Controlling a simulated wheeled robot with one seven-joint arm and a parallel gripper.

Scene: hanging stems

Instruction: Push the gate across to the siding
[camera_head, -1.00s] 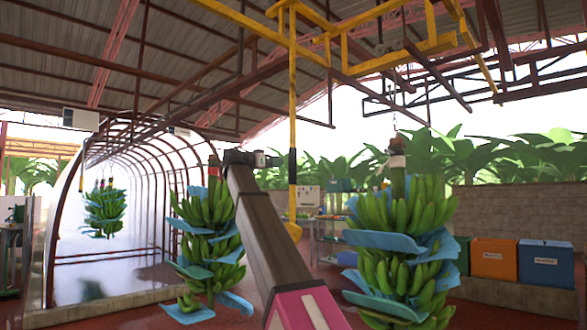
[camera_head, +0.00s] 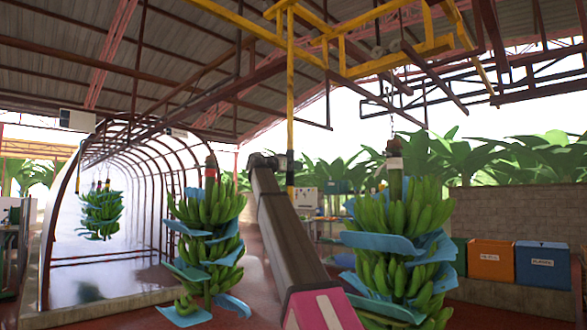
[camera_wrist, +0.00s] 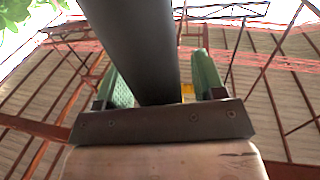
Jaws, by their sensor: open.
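The yellow gate frame (camera_head: 395,60) hangs from the overhead rails at the upper right. A yellow upright pole (camera_head: 291,90) comes down at the middle, with a black sleeve (camera_head: 290,172) on its lower part. My gripper (camera_head: 284,160) is at the sleeve's height, at its left edge in the head view. In the wrist view my gripper (camera_wrist: 165,85) is open, its green fingers on either side of a thick dark bar (camera_wrist: 135,45), apparently the sleeve. I cannot tell whether they touch it. I cannot tell which rail is the siding.
Banana stems with blue sheets hang left (camera_head: 208,240) and right (camera_head: 400,240) of my arm. A third stem (camera_head: 102,212) hangs by the arched tunnel (camera_head: 150,200) at the left. Orange (camera_head: 491,261) and blue (camera_head: 542,264) bins stand by the wall at the right.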

